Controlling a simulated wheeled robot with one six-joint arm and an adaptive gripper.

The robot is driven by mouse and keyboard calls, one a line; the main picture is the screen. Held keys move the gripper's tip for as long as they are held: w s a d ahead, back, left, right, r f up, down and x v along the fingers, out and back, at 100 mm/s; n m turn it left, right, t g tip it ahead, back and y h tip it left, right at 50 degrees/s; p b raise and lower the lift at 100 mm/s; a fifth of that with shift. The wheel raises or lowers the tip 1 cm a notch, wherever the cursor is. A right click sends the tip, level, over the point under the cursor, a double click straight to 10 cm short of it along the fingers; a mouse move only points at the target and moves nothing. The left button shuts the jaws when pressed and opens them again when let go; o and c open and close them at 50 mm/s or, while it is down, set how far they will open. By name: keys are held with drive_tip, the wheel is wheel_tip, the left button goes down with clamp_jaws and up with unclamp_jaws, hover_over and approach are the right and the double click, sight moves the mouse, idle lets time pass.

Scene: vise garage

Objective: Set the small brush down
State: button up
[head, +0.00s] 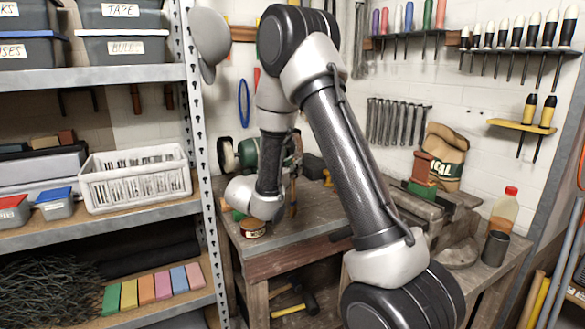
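I cannot make out the small brush in the head view. My arm reaches up and folds down over the left part of the wooden workbench (290,262), and its wrist ends low above the bench's left end. My gripper's fingers do not show, so I cannot see whether they hold anything. A small can with a red and cream label (252,228) stands on the bench just below my wrist. A small green thing (238,215) shows beside the wrist, too little of it to name.
A metal shelf rack (202,150) stands at left, with a white basket (135,179). On the bench's right side are a vise (422,190), a paper sack (444,155), a bottle (505,210) and a grey cup (496,248). A hammer (296,305) lies below.

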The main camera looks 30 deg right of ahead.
drive_tip(key=shift+r, duration=0.15)
drive_tip(key=v, duration=1.1)
drive_tip(key=s+d+r+m+g+y, duration=0.3)
drive_tip(key=s+d+m+g, duration=0.25)
drive_tip(key=s+m, duration=0.35)
drive_tip(key=s+d+r+m+g+y, duration=0.25)
drive_tip(key=s+d+m+g, duration=0.35)
drive_tip(key=s, duration=0.5)
drive_tip(key=s+a+r+m+t+y, duration=0.1)
drive_tip(key=s+a+m+t+y, duration=0.5)
drive_tip(key=s+a+m+y, duration=0.2)
drive_tip(key=shift+s+m+t+y, duration=0.35)
drive_tip(key=shift+s+m+y, duration=0.35)
drive_tip(key=shift+s+y, duration=0.3)
